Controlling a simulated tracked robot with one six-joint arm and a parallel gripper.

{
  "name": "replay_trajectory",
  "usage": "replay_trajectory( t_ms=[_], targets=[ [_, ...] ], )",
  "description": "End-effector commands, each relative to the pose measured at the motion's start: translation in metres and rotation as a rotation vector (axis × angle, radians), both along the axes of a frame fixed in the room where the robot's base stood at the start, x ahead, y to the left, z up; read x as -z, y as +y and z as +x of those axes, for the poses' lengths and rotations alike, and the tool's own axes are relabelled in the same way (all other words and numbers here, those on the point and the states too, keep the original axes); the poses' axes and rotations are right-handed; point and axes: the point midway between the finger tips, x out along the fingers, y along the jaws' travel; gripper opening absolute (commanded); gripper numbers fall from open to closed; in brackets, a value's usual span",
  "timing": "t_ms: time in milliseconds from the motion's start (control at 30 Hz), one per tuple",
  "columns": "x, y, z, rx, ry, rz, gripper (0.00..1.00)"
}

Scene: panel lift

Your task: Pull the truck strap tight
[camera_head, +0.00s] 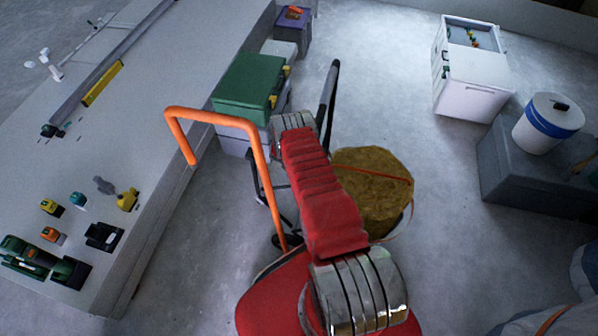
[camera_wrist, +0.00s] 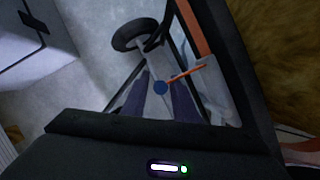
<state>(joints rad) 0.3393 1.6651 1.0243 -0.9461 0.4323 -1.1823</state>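A brown round bale (camera_head: 365,185) stands on the hand truck, whose orange handle frame (camera_head: 262,165) rises beside it. An orange strap (camera_head: 385,173) crosses the top of the bale. In the wrist view my gripper (camera_wrist: 161,82) shows two dark fingers with a gap between them. I cannot tell whether the fingers touch the blue end. In the head view my red arm hides the gripper and part of the bale.
A long grey bench (camera_head: 180,90) with small tools runs along the left. A green case (camera_head: 245,85) on boxes stands behind the truck. A white cabinet (camera_head: 475,85) and a grey box (camera_head: 525,180) with a white bucket (camera_head: 548,122) stand at right. Floor between is clear.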

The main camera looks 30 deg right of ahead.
Motion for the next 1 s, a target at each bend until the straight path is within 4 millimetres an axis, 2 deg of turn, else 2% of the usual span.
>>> replay_trajectory(
  t_ms=[33,367,833,1000],
  targets=[
    [0.0,0.0,0.0,0.0,0.0,0.0,0.23],
    [0.0,0.0,0.0,0.0,0.0,0.0,0.0],
    [0.0,0.001,0.001,0.0,0.001,-0.001,0.0],
    [0.0,0.004,0.01,-0.001,-0.001,-0.005,0.0]
  ],
)
